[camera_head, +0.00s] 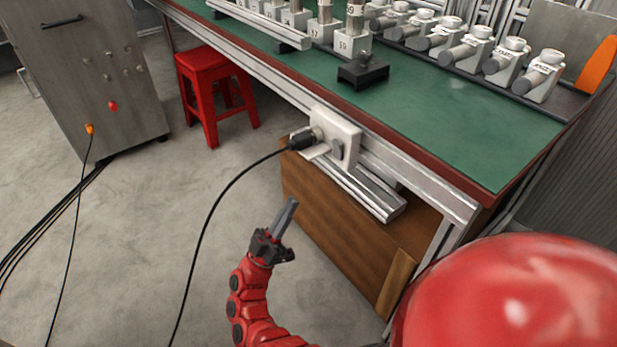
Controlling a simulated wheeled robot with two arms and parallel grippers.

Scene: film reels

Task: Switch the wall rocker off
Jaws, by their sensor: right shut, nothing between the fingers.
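A white switch box (348,132) is fixed to the side rail of the green-topped bench. A small grey part (337,148) on its front face may be the rocker; it is too small to tell which way it is set. A black plug (303,139) with a cable sits in the box's left side. My right gripper (291,202) is shut and empty, below and to the left of the box, apart from it, with its fingers pointing up. My left gripper is not in view.
The green bench top (440,125) carries several grey fittings. A wooden cabinet (335,215) stands under it. A black cable (222,195) hangs from the plug, left of my right arm.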

